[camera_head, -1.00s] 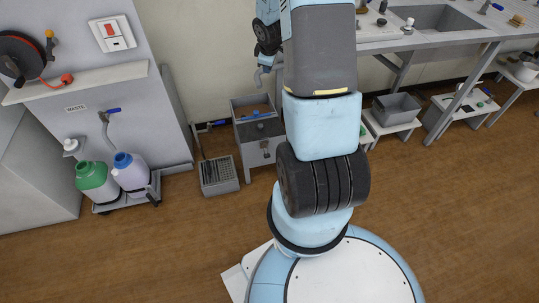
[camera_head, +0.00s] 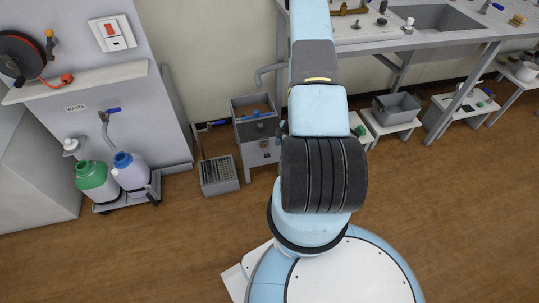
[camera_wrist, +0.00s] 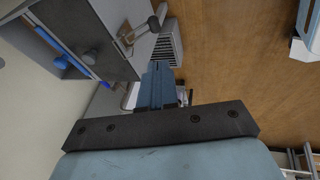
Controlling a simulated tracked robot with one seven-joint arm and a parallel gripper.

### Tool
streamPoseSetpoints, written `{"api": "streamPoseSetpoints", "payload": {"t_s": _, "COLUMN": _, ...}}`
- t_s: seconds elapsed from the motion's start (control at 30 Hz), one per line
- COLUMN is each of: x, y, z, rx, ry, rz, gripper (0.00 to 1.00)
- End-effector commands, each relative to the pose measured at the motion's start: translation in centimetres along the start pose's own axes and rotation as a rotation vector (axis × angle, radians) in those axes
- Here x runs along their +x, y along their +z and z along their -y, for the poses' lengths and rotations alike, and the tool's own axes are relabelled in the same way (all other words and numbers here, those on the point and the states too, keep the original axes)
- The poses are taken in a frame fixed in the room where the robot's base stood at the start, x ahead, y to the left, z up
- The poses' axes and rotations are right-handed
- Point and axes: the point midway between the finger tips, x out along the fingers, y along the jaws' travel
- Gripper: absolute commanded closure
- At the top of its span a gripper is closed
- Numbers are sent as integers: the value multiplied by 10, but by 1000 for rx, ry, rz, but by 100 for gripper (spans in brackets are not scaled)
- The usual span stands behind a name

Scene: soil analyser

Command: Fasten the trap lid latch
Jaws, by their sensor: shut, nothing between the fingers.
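The trap appears to be a grey box (camera_head: 250,133) standing against the wall, left of my arm in the head view. Its top shows a recessed opening with a blue handle (camera_head: 258,114). A small metal fitting that looks like the latch (camera_head: 265,146) is on its front face. In the wrist view the box (camera_wrist: 108,22) fills the upper left, and the latch-like fitting (camera_wrist: 138,32) sticks out from its face with a grey knob. My gripper (camera_wrist: 157,68) is shut and empty, just below and right of that fitting, apart from it. In the head view my arm hides most of the gripper.
A grey slatted basket (camera_head: 219,176) stands on the floor left of the box. A bent pipe (camera_head: 266,72) rises behind it. A bench with a sink (camera_head: 435,17) and low stools (camera_head: 390,121) are to the right. Open wooden floor (camera_head: 170,245) lies in front.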

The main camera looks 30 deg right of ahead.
Motion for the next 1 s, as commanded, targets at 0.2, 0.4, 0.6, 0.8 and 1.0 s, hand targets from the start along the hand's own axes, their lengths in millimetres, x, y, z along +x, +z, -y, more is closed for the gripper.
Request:
{"api": "streamPoseSetpoints", "payload": {"t_s": 0.2, "x": 17, "y": 4, "z": 20, "rx": -15, "ry": -8, "rz": -32, "gripper": 100}}
{"api": "streamPoseSetpoints", "payload": {"t_s": 0.4, "x": 35, "y": 3, "z": 21, "rx": -19, "ry": -9, "rz": -35, "gripper": 100}}
{"api": "streamPoseSetpoints", "payload": {"t_s": 0.6, "x": 67, "y": 2, "z": 22, "rx": -17, "ry": -9, "rz": -35, "gripper": 100}}
{"api": "streamPoseSetpoints", "payload": {"t_s": 0.8, "x": 101, "y": 1, "z": 22, "rx": -16, "ry": -9, "rz": -34, "gripper": 100}}
{"api": "streamPoseSetpoints", "payload": {"t_s": 1.0, "x": 129, "y": 4, "z": 12, "rx": -16, "ry": -6, "rz": -34, "gripper": 100}}
